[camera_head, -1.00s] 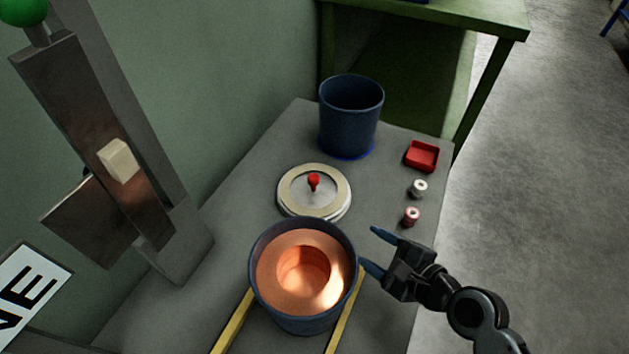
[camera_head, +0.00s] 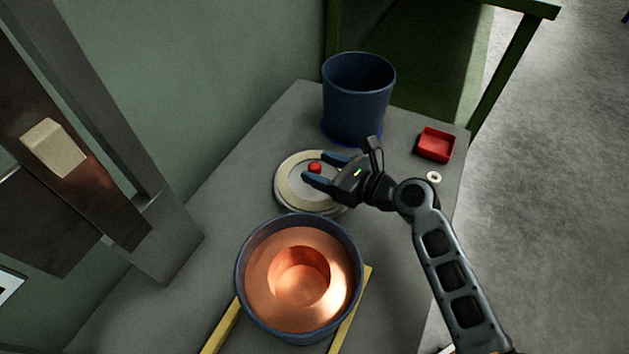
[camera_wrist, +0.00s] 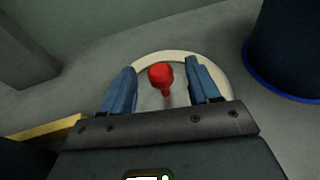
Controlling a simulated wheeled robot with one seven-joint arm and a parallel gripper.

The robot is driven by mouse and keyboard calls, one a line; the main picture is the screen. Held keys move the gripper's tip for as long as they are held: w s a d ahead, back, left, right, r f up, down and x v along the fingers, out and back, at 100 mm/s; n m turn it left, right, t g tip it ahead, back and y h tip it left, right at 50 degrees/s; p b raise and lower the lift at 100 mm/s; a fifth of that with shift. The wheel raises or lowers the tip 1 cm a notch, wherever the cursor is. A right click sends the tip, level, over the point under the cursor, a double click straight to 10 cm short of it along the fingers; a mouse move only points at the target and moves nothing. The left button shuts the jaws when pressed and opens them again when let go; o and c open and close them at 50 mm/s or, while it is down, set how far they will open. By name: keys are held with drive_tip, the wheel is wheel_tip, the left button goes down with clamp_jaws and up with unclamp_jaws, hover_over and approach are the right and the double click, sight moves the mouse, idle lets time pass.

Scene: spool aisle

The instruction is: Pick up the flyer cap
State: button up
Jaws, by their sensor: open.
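The flyer cap (camera_head: 292,187) is a round disc with a cream rim and a grey middle, lying flat on the grey bench top. A red knob (camera_head: 315,168) stands up at its centre. My gripper (camera_head: 321,169) is open, its two blue fingers over the cap at the knob. In the wrist view the knob (camera_wrist: 160,76) shows between the two fingertips (camera_wrist: 162,72), with a gap on each side. The cap's rim (camera_wrist: 150,57) shows behind the fingers. My gripper and arm hide the cap's right part in the head view.
A blue drum (camera_head: 300,222) with a copper spool (camera_head: 340,280) stands in front, between yellow rails (camera_head: 222,326). An empty-looking blue drum (camera_head: 357,100) stands behind. A red tray (camera_head: 436,145) and a small white spool (camera_head: 434,177) lie at right. A grey post (camera_head: 160,235) rises at left.

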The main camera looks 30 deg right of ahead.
drive_tip(key=shift+x, duration=1.2)
drive_tip(key=shift+c, duration=0.2)
clamp_jaws()
